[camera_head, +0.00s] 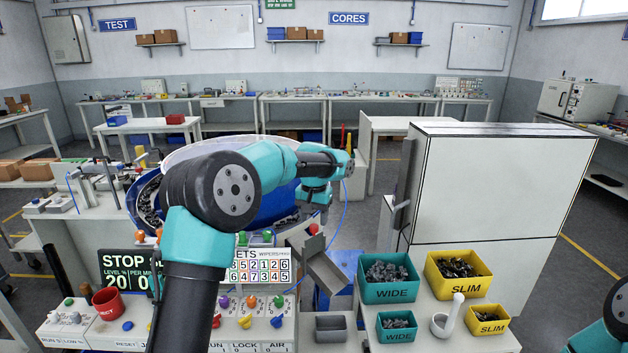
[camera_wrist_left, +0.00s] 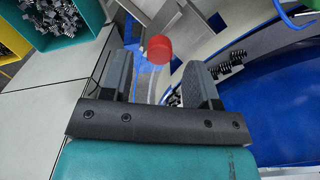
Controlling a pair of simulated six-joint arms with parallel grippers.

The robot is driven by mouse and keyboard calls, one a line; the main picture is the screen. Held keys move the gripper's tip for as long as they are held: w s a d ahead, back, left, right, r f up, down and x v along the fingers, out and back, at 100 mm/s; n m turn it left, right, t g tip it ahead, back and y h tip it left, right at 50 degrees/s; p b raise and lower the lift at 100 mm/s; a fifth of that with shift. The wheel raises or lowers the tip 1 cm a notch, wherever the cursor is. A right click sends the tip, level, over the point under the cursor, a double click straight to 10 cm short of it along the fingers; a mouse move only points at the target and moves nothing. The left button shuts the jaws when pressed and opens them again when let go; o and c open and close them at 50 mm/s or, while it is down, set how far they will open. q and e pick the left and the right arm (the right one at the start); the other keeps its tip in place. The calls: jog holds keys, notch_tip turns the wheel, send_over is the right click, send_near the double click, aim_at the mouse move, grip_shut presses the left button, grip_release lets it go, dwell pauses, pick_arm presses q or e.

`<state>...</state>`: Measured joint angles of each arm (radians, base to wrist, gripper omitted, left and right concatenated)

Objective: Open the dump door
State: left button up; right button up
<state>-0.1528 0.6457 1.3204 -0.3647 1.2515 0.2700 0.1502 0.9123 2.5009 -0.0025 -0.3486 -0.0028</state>
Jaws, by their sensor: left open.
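My left gripper (camera_head: 314,217) hangs from the arm, pointing down at the right side of the large blue bowl (camera_head: 268,207). In the left wrist view its jaws (camera_wrist_left: 160,72) are open and empty. A round red knob (camera_wrist_left: 160,49) shows between and just beyond the fingertips; I cannot tell whether they touch it. In the head view a small orange-red knob (camera_head: 313,229) sits just under the fingertips, above a grey chute (camera_head: 326,270). Which panel is the dump door is not clear. The blue bowl also shows in the left wrist view (camera_wrist_left: 285,115). My right gripper is out of view.
Teal WIDE bins (camera_head: 388,292) and yellow SLIM bins (camera_head: 459,289) hold dark connectors on the right table. A white cabinet (camera_head: 495,190) stands behind them. A control panel with coloured knobs (camera_head: 250,322) lies in front. A grey tray (camera_head: 331,328) sits below the chute.

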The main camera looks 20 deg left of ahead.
pick_arm(q)
notch_tip(320, 180, up, 14)
jog(key=shift+r, duration=0.2)
jog(key=shift+d+f, duration=0.1)
dwell(0.5)
